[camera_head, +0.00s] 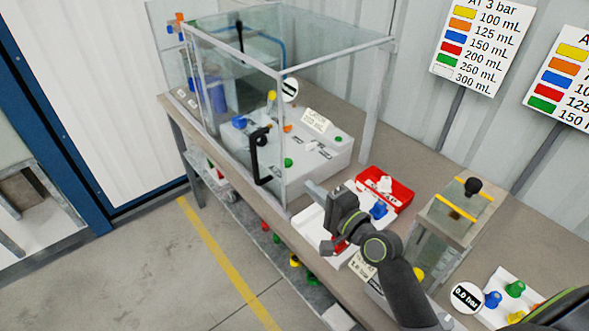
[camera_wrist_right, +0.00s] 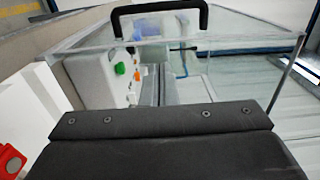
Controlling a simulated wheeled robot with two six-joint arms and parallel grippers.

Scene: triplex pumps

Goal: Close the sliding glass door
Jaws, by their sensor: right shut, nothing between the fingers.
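The glass enclosure (camera_head: 378,95) stands on the bench around a white pump panel. Its glass door (camera_head: 235,115) is on the side facing the floor, with a black bar handle (camera_head: 259,157) near the enclosure's near corner. I cannot tell how far the door is slid. My right gripper (camera_head: 314,190) is shut and empty, just to the right of that corner and apart from the handle. In the right wrist view, the black handle (camera_wrist_right: 160,8) arches at the top, beyond the dark gripper body (camera_wrist_right: 160,145), with clear glass (camera_wrist_right: 230,75) below it. My left gripper is out of view.
A red box (camera_head: 383,187) and a white tray (camera_head: 308,220) lie beside my right gripper. A clear tank with a black knob (camera_head: 473,186) stands further right. Coloured parts sit on a lower shelf. The floor left of the bench is clear.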

